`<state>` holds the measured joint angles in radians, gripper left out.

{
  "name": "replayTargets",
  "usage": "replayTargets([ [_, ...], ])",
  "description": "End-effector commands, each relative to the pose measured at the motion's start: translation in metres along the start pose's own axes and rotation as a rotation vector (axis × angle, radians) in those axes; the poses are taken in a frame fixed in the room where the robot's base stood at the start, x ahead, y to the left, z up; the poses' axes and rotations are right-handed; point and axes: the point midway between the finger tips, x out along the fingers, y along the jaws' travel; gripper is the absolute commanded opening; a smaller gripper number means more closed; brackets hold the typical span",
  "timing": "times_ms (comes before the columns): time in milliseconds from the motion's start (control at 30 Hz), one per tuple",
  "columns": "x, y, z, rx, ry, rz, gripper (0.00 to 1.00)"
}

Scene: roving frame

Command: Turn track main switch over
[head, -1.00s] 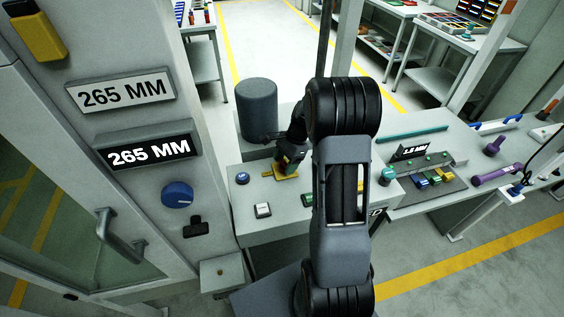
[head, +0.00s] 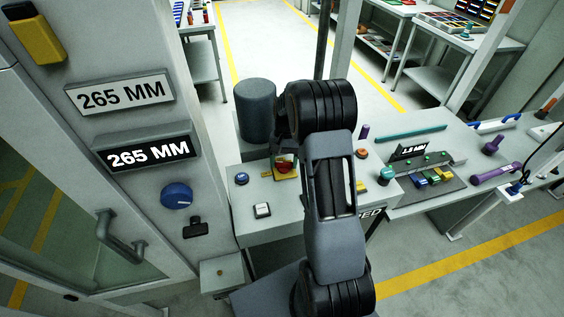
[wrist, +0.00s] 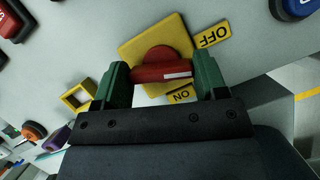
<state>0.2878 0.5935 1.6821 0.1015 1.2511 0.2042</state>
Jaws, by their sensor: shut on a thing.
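The main switch is a red rotary handle (wrist: 160,57) on a yellow plate (wrist: 137,45), in the middle of the wrist view. My gripper (wrist: 162,76) is shut on the handle, with one green finger at each side. A white stripe on the handle's bar lies between the yellow OFF label (wrist: 213,36) and the yellow ON label (wrist: 180,94). In the head view the red handle (head: 285,166) shows on the grey console, just left of my arm. My fingers are mostly hidden there.
A blue button (head: 241,178) and a white button (head: 262,210) sit left of the switch on the console. A dark grey cylinder (head: 256,110) stands behind. A yellow square frame (wrist: 77,97) is close to one finger in the wrist view.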

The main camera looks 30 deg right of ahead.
Motion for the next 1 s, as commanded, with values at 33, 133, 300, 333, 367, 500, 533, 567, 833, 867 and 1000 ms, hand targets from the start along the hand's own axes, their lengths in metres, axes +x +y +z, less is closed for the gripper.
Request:
replayTargets([
  [33, -0.003, -0.001, -0.0025, -0.037, 0.014, 0.014, 0.42],
  [133, -0.0032, -0.0017, -0.0023, -0.108, 0.014, 0.043, 0.42],
  [300, -0.0034, -0.002, -0.0022, -0.206, 0.015, 0.084, 0.42],
  [333, -0.0034, -0.0021, -0.0022, -0.22, 0.015, 0.089, 0.42],
  [367, -0.0035, -0.0023, -0.0022, -0.233, 0.015, 0.094, 0.42],
  [500, -0.0036, -0.0026, -0.0021, -0.284, 0.015, 0.116, 0.42],
  [533, -0.0036, -0.0027, -0.0021, -0.292, 0.015, 0.119, 0.42],
  [567, -0.0036, -0.0028, -0.0021, -0.299, 0.015, 0.122, 0.42],
  [833, -0.0039, -0.0029, -0.002, -0.333, 0.016, 0.135, 0.42],
  [867, -0.0039, -0.0029, -0.002, -0.334, 0.016, 0.135, 0.42],
  [1000, -0.0039, -0.0029, -0.002, -0.335, 0.016, 0.136, 0.42],
])
